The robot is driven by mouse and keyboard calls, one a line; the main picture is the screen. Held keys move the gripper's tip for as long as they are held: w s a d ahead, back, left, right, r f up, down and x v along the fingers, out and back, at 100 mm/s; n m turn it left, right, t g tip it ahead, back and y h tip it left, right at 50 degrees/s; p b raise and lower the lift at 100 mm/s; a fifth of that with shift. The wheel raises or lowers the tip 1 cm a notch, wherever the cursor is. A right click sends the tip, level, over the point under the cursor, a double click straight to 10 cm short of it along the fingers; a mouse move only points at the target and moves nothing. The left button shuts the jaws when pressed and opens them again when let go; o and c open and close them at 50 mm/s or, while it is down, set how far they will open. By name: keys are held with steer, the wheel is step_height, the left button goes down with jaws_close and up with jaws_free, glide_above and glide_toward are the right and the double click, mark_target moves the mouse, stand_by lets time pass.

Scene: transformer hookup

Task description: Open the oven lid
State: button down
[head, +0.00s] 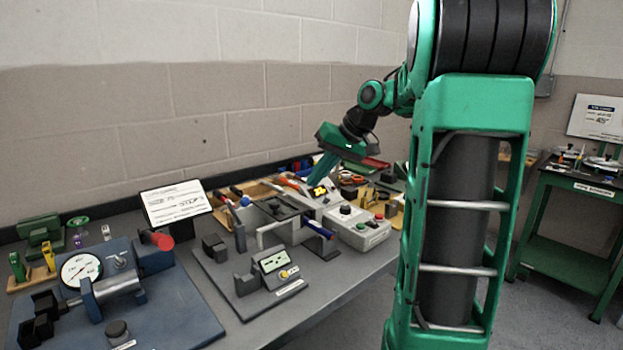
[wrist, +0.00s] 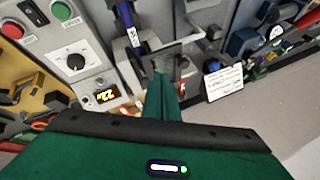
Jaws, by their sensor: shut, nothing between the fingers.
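A pale grey unit with an orange lit display (head: 319,191) stands in the middle of the bench, and I take it to be the oven. In the wrist view its display (wrist: 106,97) reads about 22. A dark flat plate (head: 277,208), possibly its lid, lies to the left of the display; I cannot tell whether it is open. A blue-handled bar (head: 318,229) is at its front, also in the wrist view (wrist: 125,14). My gripper (head: 316,180) is shut and empty, above and beside the display. In the wrist view the fingers (wrist: 163,82) point toward the unit, and contact cannot be told.
A control box (head: 360,228) with buttons and a dial stands to the right. A gauge fixture (head: 82,270) is at the left and a small screen device (head: 275,265) at the front. A white sign (head: 175,203) and several tools stand behind. The bench's front edge is fairly clear.

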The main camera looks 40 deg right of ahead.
mark_target(290, 215)
steer(key=x, duration=0.2)
steer(key=a+x, duration=0.1)
steer(key=x, duration=0.5)
steer(key=shift+w+a+r, duration=0.15)
steer(key=shift+a+r, duration=0.15)
steer(key=shift+a, duration=0.1)
steer(key=shift+w+a+f, duration=0.1)
steer(key=shift+w+a, duration=0.3)
steer(key=shift+a, duration=0.35)
